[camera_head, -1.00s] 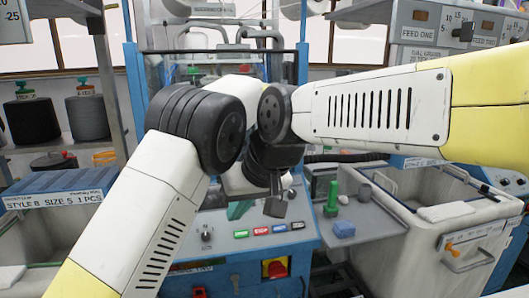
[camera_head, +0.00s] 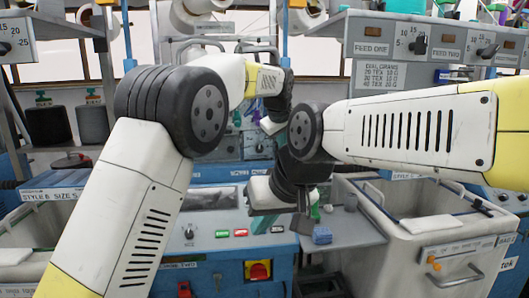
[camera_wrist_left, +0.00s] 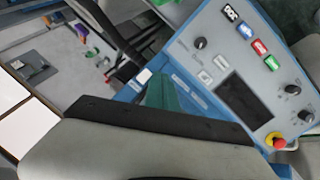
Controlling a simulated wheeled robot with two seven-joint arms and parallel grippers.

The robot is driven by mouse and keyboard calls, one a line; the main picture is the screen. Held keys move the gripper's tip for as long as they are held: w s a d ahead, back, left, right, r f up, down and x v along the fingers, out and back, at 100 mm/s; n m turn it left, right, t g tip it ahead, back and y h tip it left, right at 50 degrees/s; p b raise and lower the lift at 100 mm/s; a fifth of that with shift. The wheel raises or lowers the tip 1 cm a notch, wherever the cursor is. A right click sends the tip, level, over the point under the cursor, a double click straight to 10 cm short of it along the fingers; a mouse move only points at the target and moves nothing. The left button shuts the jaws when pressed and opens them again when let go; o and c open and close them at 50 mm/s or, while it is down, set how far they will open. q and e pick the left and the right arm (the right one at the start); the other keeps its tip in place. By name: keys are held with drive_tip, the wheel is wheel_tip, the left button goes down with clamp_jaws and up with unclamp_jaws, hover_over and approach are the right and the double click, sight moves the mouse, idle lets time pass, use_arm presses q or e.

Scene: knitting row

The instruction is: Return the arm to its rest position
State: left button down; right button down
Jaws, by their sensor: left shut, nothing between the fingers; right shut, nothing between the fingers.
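My right arm comes in from the right and bends down at its black wrist. Its gripper (camera_head: 262,222), with teal fingers below a pale body, hangs over the blue machine's control panel (camera_head: 205,221). The fingers are shut and empty; I cannot tell their exact height above the panel.
A pale bin (camera_head: 430,231) stands at the right and another (camera_head: 35,222) at the left. A grey side shelf (camera_head: 350,238) holds a blue block (camera_head: 322,235). A feed unit (camera_head: 372,47) is at upper right. My two arms are close together in the middle.

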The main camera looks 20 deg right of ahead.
use_arm(q)
drive_tip(key=s+a+r, duration=0.2)
drive_tip(key=a, duration=0.8)
drive_tip(key=s+a+r+m, duration=0.1)
drive_tip(key=s+a, duration=0.2)
drive_tip(key=a, duration=0.6)
drive_tip(key=s+a+r, duration=0.2)
drive_tip(key=a, duration=0.8)
drive_tip(key=s+a+f+m, duration=0.1)
drive_tip(key=s+a+f, duration=0.2)
drive_tip(key=s+a, duration=0.2)
drive_tip(key=s+a+f+y, duration=0.1)
drive_tip(key=s+a+f, duration=0.3)
drive_tip(key=s, duration=0.7)
drive_tip(key=s+a+f+m, duration=0.1)
drive_tip(key=s+a+f, duration=0.3)
drive_tip(key=s+a, duration=0.3)
drive_tip(key=shift+s+m, duration=0.3)
drive_tip(key=shift+s, duration=0.5)
